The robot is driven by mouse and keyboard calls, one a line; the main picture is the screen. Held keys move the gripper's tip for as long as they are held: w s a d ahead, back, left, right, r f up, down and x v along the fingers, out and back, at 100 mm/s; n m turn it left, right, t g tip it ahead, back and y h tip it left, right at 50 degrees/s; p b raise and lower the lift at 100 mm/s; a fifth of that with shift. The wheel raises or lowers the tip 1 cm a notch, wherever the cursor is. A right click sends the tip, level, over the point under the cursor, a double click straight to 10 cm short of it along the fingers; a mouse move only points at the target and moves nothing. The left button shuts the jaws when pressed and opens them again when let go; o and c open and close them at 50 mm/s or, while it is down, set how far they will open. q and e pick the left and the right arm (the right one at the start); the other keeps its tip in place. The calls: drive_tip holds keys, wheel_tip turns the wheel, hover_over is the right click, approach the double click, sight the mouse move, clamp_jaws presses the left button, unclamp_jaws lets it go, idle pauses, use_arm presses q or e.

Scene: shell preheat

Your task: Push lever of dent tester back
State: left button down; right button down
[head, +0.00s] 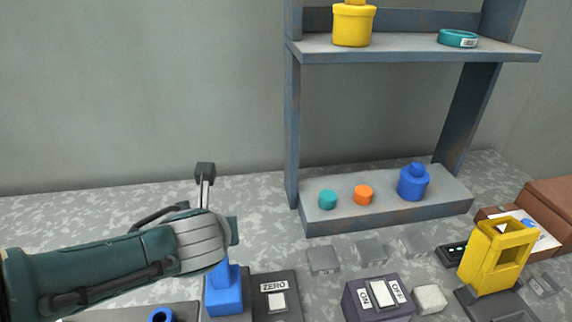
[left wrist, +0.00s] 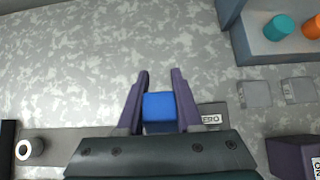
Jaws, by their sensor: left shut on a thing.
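A blue upright piece (head: 223,297) with a broad block below and a narrower neck stands beside the dark panel marked ZERO (head: 276,297). I take it for the dent tester's lever, but no label confirms this. My left gripper (head: 222,264) comes in from the left, above it, and hides the top of its neck in the head view. In the left wrist view the two purple fingers (left wrist: 160,108) sit on either side of the blue piece (left wrist: 158,107) and are shut on it. My right gripper is in neither view.
A purple ON/OFF switch box (head: 378,299) and a yellow frame-like handle (head: 496,255) stand to the right. A shelf (head: 400,217) behind holds teal and orange caps and a blue bottle (head: 413,184).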

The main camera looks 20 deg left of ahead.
sight(219, 266)
use_arm(q)
drive_tip(key=shift+s+f, duration=0.1)
drive_tip(key=shift+f, duration=0.05)
drive_tip(key=c, duration=0.6)
unclamp_jaws()
drive_tip(key=shift+o, duration=0.2)
drive_tip(key=p+v, duration=0.5)
drive_tip(key=v, duration=0.4)
drive_tip(key=shift+d+r+p, duration=0.1)
drive_tip(key=shift+r+p, duration=0.15)
drive_tip(key=shift+p, duration=0.1)
drive_tip(key=shift+s+d+r, duration=0.1)
drive_tip(key=shift+s+r, duration=0.05)
drive_tip(key=shift+r, duration=0.05)
